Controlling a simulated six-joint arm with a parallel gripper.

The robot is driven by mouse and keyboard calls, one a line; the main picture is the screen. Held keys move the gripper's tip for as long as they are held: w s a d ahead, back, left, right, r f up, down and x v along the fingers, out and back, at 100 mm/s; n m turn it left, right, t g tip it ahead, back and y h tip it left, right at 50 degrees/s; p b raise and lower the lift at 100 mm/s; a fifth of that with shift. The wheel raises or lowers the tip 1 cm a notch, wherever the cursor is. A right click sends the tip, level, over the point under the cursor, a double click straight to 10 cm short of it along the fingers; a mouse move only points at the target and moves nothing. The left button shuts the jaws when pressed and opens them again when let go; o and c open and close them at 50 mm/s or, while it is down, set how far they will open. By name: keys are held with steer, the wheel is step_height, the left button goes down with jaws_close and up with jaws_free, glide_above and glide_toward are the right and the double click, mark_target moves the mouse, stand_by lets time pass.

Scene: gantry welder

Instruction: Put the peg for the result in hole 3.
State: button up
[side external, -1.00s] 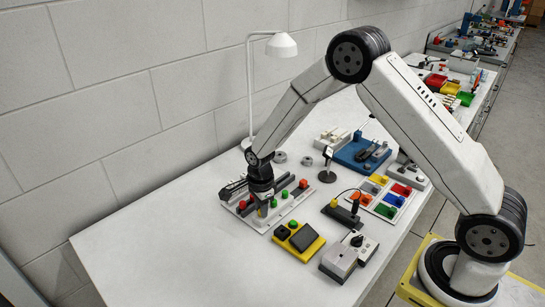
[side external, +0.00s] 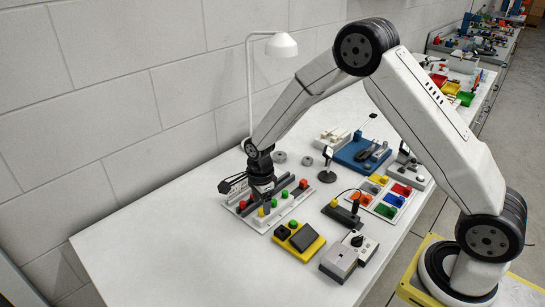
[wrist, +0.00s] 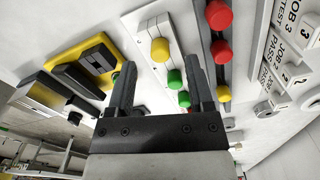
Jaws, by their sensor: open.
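A pale board (side external: 267,228) with colored pegs lies on the white bench. In the wrist view, a yellow peg (wrist: 160,50) and two green pegs, one nearer the middle (wrist: 176,79) and one lower (wrist: 184,99), stand in one light strip.
A lamp (side external: 281,45) stands behind. The bench's front left is clear.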

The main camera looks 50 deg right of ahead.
steer(key=shift+r, duration=2.7)
steer(key=s+r+n+t, duration=0.1)
steer(key=s+r+n, duration=0.1)
steer(key=s+n, duration=0.7)
steer(key=s+d+r+n+t, duration=0.1)
steer(key=s+r+n, duration=0.2)
steer(key=s+n, duration=0.6)
steer(key=shift+s+d+r+n+t, duration=0.25)
steer(key=shift+r+n+t, duration=0.1)
steer(key=shift+n, duration=1.15)
steer(key=shift+w, duration=0.1)
